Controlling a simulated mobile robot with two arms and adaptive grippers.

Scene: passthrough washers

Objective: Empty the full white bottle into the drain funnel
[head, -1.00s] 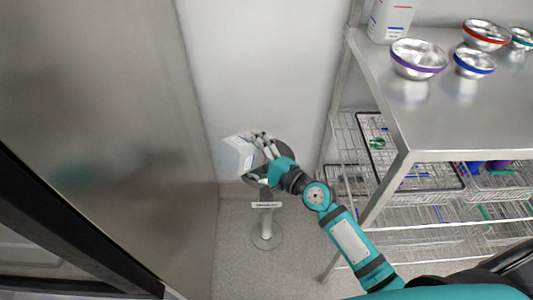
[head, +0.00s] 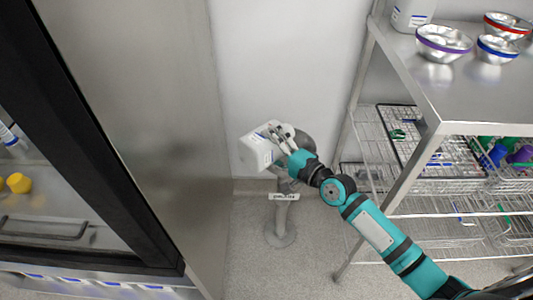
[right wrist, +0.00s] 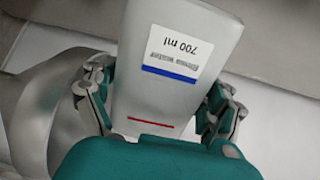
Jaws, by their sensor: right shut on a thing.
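My right gripper (head: 279,140) is shut on a white bottle (head: 257,152), its fingers around the sides. The bottle is tipped well over, beside and partly in front of the grey drain funnel (head: 304,141). The funnel stands on a post against the wall, and the bottle and gripper hide most of its bowl. In the right wrist view the bottle (right wrist: 182,105) sits between the fingers (right wrist: 155,100), with a label with a blue stripe that reads 700 ml. I see neither the bottle's mouth nor any liquid. My left gripper is out of view.
A steel table (head: 470,90) at the right carries another white bottle (head: 411,16) and several metal bowls (head: 444,42). Wire baskets (head: 440,168) sit on shelves below. A metal panel (head: 135,110) and a dark-framed cabinet stand at the left.

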